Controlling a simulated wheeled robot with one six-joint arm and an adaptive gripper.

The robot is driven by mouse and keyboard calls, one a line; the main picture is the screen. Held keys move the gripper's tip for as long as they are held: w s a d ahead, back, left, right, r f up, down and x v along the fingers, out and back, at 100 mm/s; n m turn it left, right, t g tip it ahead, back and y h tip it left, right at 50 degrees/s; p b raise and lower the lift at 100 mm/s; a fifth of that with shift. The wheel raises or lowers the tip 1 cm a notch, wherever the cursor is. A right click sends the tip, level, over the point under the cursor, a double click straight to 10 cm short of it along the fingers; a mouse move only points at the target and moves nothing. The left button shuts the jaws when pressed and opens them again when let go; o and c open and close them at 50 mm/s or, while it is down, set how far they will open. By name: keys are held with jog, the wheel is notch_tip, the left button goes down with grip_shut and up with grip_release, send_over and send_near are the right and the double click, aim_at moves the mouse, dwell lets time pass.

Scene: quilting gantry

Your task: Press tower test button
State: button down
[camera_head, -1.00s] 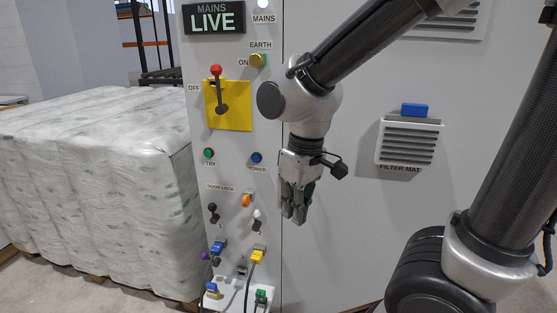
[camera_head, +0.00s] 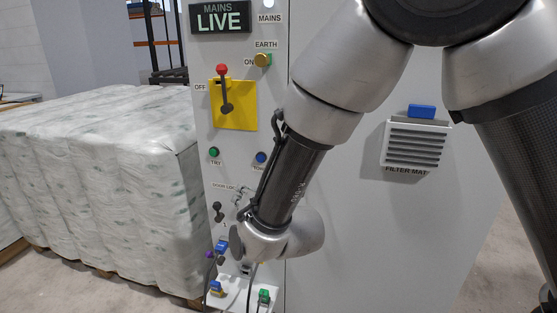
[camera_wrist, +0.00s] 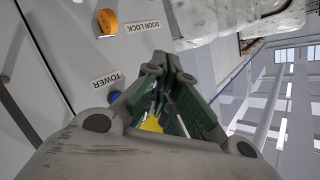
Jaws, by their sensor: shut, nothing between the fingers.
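The tower button (camera_head: 261,157) is a round blue button on the grey cabinet front, right of the green TRY button, with its label below. In the wrist view the blue button (camera_wrist: 115,96) shows beside the TOWER label, partly hidden by my gripper. My gripper (camera_wrist: 168,68) has its fingers drawn together with nothing held. In the head view my arm hides most of the gripper (camera_head: 243,194); a small part shows below and left of the button. I cannot tell the gap between fingertips and panel.
The yellow plate with the red-tipped lever (camera_head: 223,90) is above. The display (camera_head: 221,18) reads MAINS LIVE. An orange door-lock knob (camera_wrist: 107,22) is near the gripper. Cables and plugs (camera_head: 217,288) sit low on the cabinet. Wrapped bales (camera_head: 110,180) stand left; a filter vent (camera_head: 413,145) is right.

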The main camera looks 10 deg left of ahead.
jog(key=shift+w+d+r+m+t+y, duration=0.1)
jog(key=shift+w+r+m+t+y, duration=0.15)
jog(key=shift+r, duration=0.35)
jog(key=shift+w+d+r+m+t+y, duration=0.1)
jog(key=shift+w+r+m+t, duration=0.1)
jog(key=shift+r+t, duration=0.3)
jog(key=shift+a+r, duration=0.1)
jog(key=shift+w+d, duration=0.15)
jog(key=shift+w, duration=2.05)
jog(key=shift+w+d, duration=0.15)
jog(key=shift+w, duration=2)
jog(key=shift+w, duration=0.1)
jog(key=shift+w, duration=0.3)
jog(key=shift+w+d, duration=0.1)
jog(key=shift+w, duration=0.35)
jog(key=shift+s, duration=0.85)
